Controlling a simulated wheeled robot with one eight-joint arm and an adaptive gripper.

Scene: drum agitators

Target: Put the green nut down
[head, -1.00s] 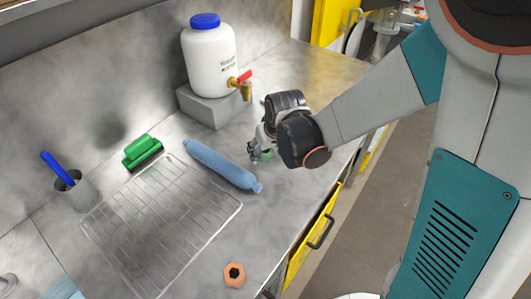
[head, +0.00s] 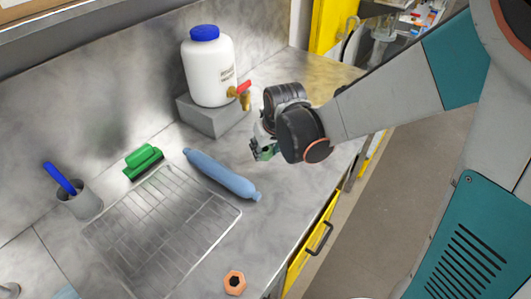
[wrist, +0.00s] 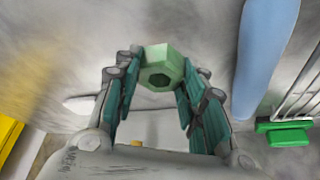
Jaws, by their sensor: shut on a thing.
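The green nut (wrist: 162,66) is a pale green hexagonal ring with a dark hole. In the wrist view it sits between the fingertips of my gripper (wrist: 158,78), with a finger on each side. In the head view my gripper (head: 262,152) hangs over the grey counter, to the right of the blue bottle-like roll. Only a small bit of green shows there among the fingers. My gripper is shut on the nut. I cannot tell whether the nut touches the counter.
A blue roll (head: 222,175) lies left of my gripper beside a wire rack (head: 160,232). A white jug (head: 210,68) with a tap stands on a grey block (head: 212,117) behind. An orange nut (head: 235,283) lies near the front edge. A green brush (head: 143,160) lies further left.

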